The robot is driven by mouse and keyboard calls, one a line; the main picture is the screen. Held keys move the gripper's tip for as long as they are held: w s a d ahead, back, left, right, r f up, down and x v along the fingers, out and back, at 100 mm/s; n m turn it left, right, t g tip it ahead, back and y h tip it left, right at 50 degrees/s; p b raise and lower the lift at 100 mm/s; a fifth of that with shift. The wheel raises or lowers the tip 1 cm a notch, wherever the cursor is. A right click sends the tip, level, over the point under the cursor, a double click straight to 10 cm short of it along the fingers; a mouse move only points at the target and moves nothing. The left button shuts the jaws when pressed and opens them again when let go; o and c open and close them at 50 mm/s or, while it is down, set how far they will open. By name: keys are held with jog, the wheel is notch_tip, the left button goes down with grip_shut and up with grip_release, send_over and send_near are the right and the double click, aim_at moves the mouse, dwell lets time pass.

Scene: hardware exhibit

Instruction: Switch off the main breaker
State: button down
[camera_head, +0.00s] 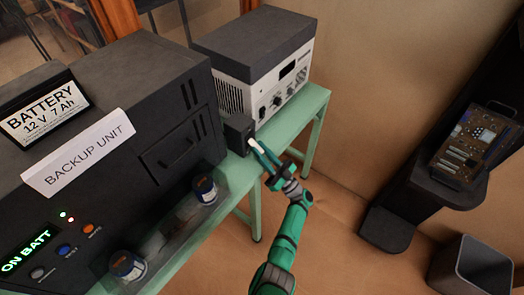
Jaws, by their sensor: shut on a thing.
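A small dark box (237,134), which looks like the main breaker, stands on the green bench between the backup unit and the white-fronted device. My gripper (257,147), on the green arm reaching up from the bottom, is at the right side of this box. Its jaws are closed on a small part there, seemingly the breaker's lever. A small pale patch shows at the fingertips. The fingers mostly hide the held part, so its position cannot be told.
The large dark backup unit (120,85) fills the left, its display reading "ON BATT". A white-fronted device (262,100) stands behind the breaker on the green bench (313,110). Two small cans (204,191) (127,266) stand before the unit. A grey bin (472,265) is at right.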

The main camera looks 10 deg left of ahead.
jog(key=c, duration=1.6)
grip_release()
jog(key=shift+d, duration=0.1)
jog(key=v, duration=1)
jog(key=shift+d+f, duration=0.25)
jog(key=shift+s, duration=0.1)
